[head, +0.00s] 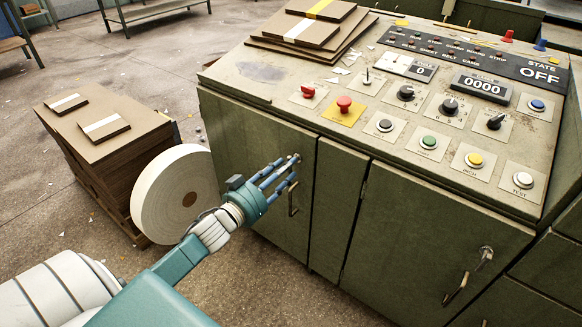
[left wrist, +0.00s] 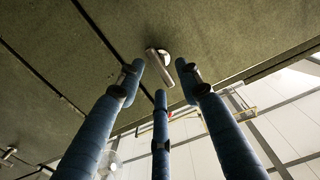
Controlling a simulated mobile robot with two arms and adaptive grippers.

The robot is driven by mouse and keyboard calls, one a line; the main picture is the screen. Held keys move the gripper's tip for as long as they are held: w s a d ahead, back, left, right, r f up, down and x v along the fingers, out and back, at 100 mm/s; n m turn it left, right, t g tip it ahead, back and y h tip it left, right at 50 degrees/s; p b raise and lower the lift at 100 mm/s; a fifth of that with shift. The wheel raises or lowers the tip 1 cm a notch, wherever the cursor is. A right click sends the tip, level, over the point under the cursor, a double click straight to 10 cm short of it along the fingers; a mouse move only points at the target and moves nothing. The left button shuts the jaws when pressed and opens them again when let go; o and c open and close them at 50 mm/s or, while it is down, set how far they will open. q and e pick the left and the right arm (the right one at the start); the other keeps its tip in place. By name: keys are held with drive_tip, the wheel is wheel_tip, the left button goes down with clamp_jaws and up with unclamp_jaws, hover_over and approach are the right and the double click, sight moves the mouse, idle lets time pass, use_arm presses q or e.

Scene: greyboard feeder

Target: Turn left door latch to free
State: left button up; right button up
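The left door (head: 252,172) is the green panel at the left of the cabinet front, and it is shut. Its metal latch (head: 297,158) sits near the door's upper right corner, partly hidden by my fingers. In the left wrist view the latch (left wrist: 159,63) is a short silver bar on a round boss, slanting across the picture. My left gripper (head: 284,175) reaches up to it with its blue fingers spread. In the left wrist view the fingertips (left wrist: 168,82) stand around the latch; whether any finger touches it I cannot tell. My right gripper is not in view.
A bar handle (head: 292,199) stands out just below the latch. The right door (head: 430,245) has its own latch (head: 486,253). The control panel top (head: 400,105) overhangs above. A white roll (head: 175,195) and a pallet of greyboard (head: 98,140) stand at the left, near my forearm.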

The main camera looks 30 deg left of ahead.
use_arm(q)
drive_tip(key=shift+w+d, duration=0.1)
drive_tip(key=shift+w, duration=1.4)
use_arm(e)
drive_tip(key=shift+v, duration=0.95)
use_arm(q)
drive_tip(key=shift+c, duration=0.5)
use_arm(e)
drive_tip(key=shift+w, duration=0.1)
use_arm(q)
clamp_jaws()
